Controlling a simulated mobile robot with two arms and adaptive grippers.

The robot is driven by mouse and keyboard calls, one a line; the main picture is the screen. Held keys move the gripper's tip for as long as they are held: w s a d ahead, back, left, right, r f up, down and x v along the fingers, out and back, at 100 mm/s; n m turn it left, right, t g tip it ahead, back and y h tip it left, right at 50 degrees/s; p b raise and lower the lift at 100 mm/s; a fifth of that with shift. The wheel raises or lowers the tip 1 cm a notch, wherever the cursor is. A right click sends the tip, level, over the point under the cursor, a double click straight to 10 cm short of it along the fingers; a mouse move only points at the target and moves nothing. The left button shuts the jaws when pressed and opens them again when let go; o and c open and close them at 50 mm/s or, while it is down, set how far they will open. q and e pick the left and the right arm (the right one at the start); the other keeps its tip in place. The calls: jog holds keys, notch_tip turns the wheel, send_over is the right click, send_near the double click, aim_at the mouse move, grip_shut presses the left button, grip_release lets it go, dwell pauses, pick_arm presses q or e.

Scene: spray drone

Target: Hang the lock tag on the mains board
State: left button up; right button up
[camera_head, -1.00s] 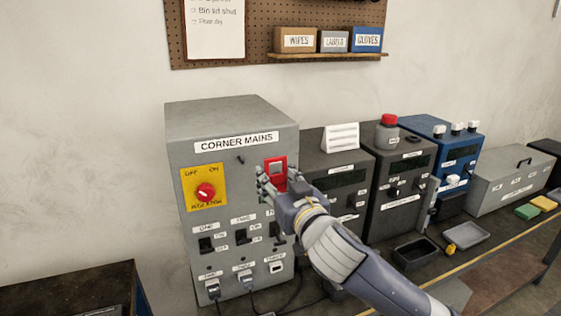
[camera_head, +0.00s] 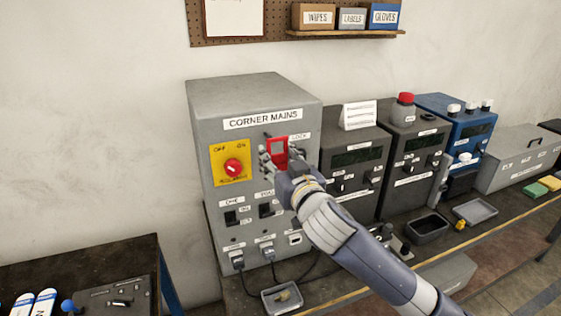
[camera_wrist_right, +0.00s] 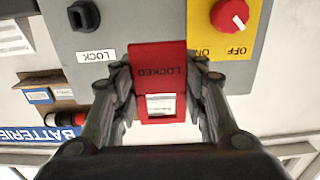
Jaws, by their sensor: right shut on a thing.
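The mains board (camera_head: 210,110) is a grey box labelled CORNER MAINS on the bench. It has a red rotary knob on a yellow plate (camera_head: 230,162) and a LOCK label (camera_head: 300,137). My right gripper (camera_head: 279,165) is shut on the red lock tag (camera_head: 278,149), in front of the board's upper right face. In the right wrist view the tag (camera_wrist_right: 160,70) reads LOCKED upside down, between both fingers (camera_wrist_right: 160,98). A dark peg (camera_wrist_right: 85,15) by the LOCK label stands to one side, apart from the tag. My left gripper is not in view.
Dark instrument boxes (camera_head: 355,155) and a blue unit (camera_head: 462,135) stand right of the board. A small tray (camera_head: 283,298) lies in front of it, with cables nearby. A separate dark table (camera_head: 90,255) is at lower left. The wall side left of the board is clear.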

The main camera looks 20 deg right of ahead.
aim_at(265, 146)
jog(key=shift+w, duration=0.35)
jog(key=shift+w+f, duration=0.1)
jog(key=shift+w, duration=0.4)
jog(key=w, duration=0.1)
jog(key=w+b, duration=0.1)
jog(key=w, duration=0.2)
jog(key=shift+w+f, duration=0.2)
jog(key=shift+f, duration=0.2)
jog(key=shift+f, duration=0.15)
jog(key=o, duration=0.8)
jog(key=shift+c, duration=0.2)
jog(key=shift+o, duration=0.7)
jog(key=shift+w+f, duration=0.1)
jog(key=shift+w, duration=0.15)
jog(key=shift+s, duration=0.15)
